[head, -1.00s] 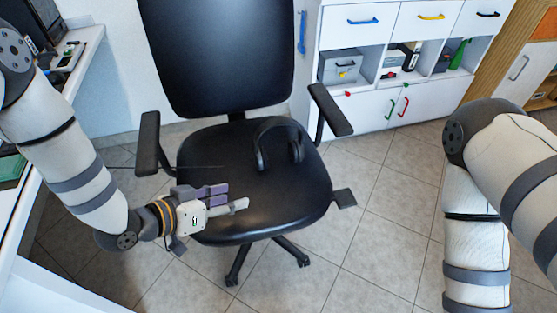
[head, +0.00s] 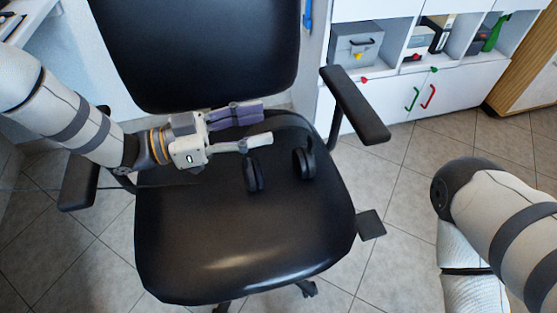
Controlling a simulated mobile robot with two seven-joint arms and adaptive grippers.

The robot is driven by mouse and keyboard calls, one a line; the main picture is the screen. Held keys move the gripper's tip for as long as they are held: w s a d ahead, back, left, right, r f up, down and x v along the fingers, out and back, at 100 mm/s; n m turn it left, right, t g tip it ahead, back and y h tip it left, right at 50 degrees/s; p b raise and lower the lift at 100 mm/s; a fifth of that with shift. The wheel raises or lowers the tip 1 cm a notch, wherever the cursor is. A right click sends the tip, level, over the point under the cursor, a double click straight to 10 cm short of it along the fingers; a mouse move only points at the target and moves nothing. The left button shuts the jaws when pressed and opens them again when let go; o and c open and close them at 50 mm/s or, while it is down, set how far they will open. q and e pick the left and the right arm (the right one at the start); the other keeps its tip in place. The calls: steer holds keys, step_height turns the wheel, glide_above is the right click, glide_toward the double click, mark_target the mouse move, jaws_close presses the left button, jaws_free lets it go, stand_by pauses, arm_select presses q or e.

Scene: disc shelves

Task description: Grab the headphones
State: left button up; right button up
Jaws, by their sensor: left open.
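The black headphones (head: 304,162) rest on the black seat of an office chair (head: 240,235), toward its back right. Both ear cups show, and the headband arches up behind them, partly hidden by my left gripper. My left gripper (head: 267,126) is open, pointing right, with its fingers over the headband area just above the left ear cup. I cannot tell whether the fingers touch the headband. My right arm shows at the right edge, but its gripper is out of the picture.
The chair's backrest (head: 200,50) rises behind the gripper. Armrests stand at the left (head: 78,186) and right (head: 356,105) of the seat. A white cabinet (head: 390,98) with shelves is behind at the right. The front of the seat is clear.

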mark_target(267, 124)
arm_select(q)
steer(key=x, duration=0.4)
steer(key=shift+s+d+r, duration=0.1)
steer(key=shift+s+d, duration=0.05)
steer(key=shift+d, duration=0.2)
jaws_close()
